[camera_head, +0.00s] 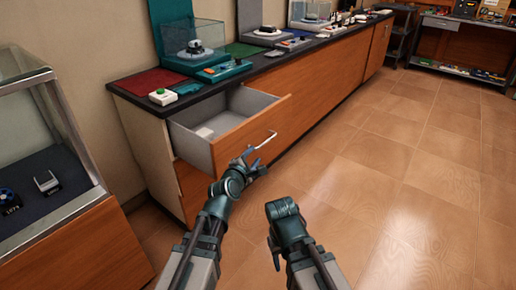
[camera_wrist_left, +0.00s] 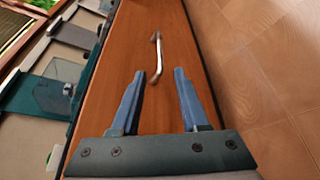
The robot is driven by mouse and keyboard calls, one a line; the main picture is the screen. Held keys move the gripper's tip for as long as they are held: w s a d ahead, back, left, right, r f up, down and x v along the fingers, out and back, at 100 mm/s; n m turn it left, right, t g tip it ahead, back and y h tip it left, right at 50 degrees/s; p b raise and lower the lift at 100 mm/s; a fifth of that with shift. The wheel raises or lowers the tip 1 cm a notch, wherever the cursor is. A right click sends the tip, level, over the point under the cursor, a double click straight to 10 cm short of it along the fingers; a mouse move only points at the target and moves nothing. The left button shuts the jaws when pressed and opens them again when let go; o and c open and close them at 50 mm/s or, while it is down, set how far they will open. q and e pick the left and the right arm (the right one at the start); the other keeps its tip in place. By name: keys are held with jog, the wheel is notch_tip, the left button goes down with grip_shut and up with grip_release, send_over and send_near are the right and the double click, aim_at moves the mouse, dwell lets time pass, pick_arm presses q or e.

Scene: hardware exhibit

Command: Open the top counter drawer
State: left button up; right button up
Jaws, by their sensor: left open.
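The top counter drawer (camera_head: 279,117) stands pulled out from the near end of the counter, its grey inside showing with a small pale item in it. Its silver bar handle (camera_head: 265,140) is on the wooden front. My left gripper (camera_head: 250,156) is open just at the handle. In the left wrist view, the handle (camera_wrist_left: 155,62) lies just beyond and between the two blue fingertips (camera_wrist_left: 160,75), and no grip on it shows. My right arm (camera_head: 286,218) is low in front, right of the left arm. Its fingers are not clear.
The dark countertop (camera_head: 130,86) carries display cases, mats and small devices. A glass display case (camera_head: 45,150) stands at the left, close to my left arm. The tiled floor (camera_head: 400,170) to the right is clear. Shelves and a bench (camera_head: 455,22) stand at the back right.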

pick_arm(q)
jog(key=v, duration=0.2)
jog(key=shift+s+a, duration=0.1)
jog(key=shift+s, duration=0.15)
jog(key=s+a+f+m+g+y, duration=0.1)
jog(key=s+a+f+m+g, duration=0.1)
jog(key=s+f+m+g, duration=0.3)
jog(key=s+a+f+m+g, duration=0.1)
jog(key=s+f+m+g, duration=0.1)
jog(key=f+m, duration=0.45)
jog(key=s+a+f+m+g+y, duration=0.2)
jog(key=s+a+f+m+g, duration=0.15)
jog(key=s+m, duration=0.2)
jog(key=s+a+f+m+g+y, duration=0.1)
jog(key=s+a+f+m+g, duration=0.1)
jog(key=s+a+m+g, duration=0.3)
jog(key=s+d+m+y, duration=0.25)
jog(key=s+d, duration=0.45)
jog(key=d, duration=0.4)
notch_tip(320, 180, up, 35)
jog(key=p, duration=3.5)
jog(key=shift+r+h+p, duration=0.2)
jog(key=shift+h+p, duration=0.15)
